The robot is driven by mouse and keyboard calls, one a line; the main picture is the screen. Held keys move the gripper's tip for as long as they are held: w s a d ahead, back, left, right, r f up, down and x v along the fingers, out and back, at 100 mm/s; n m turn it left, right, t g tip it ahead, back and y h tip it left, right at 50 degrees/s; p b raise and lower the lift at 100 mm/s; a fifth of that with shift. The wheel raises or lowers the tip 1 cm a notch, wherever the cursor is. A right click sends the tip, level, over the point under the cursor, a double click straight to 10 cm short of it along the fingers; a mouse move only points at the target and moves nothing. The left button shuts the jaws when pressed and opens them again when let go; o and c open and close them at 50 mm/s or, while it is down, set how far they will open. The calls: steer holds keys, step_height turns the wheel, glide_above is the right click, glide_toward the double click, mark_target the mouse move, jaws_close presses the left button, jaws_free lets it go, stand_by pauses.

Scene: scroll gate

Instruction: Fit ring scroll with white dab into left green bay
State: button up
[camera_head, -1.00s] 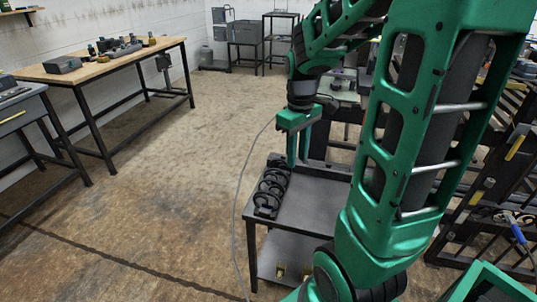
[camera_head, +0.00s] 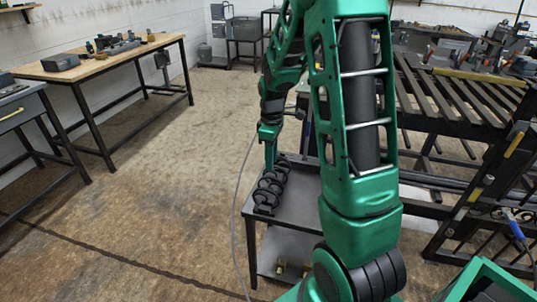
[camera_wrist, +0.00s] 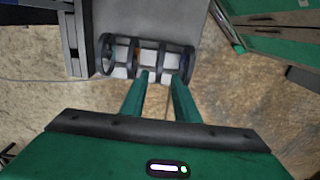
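A row of dark ring-shaped pieces (camera_head: 271,186) stands near the left edge of a small dark table. The row also shows in the wrist view (camera_wrist: 104,54), with pale patches between the rings. I cannot make out which one bears a white dab. My gripper (camera_head: 270,166) points down at the row's far end in the head view. In the wrist view my gripper (camera_wrist: 162,76) has its two green fingers apart, tips close to the row; I cannot tell if they touch it. Green panels (camera_wrist: 275,45) show at the upper right there; I cannot tell whether they are the bays.
The dark table (camera_head: 305,205) has bare top to the right of the rings. A slatted black rack (camera_head: 455,100) stands at the right. A wooden bench (camera_head: 105,68) stands at the left wall. Open floor (camera_head: 150,170) lies between.

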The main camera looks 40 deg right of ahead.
mark_target(271, 177)
steer(key=shift+f, duration=4.1)
jaws_close()
steer(key=shift+r, duration=0.75)
steer(key=shift+r, duration=0.8)
step_height(271, 177, up, 9)
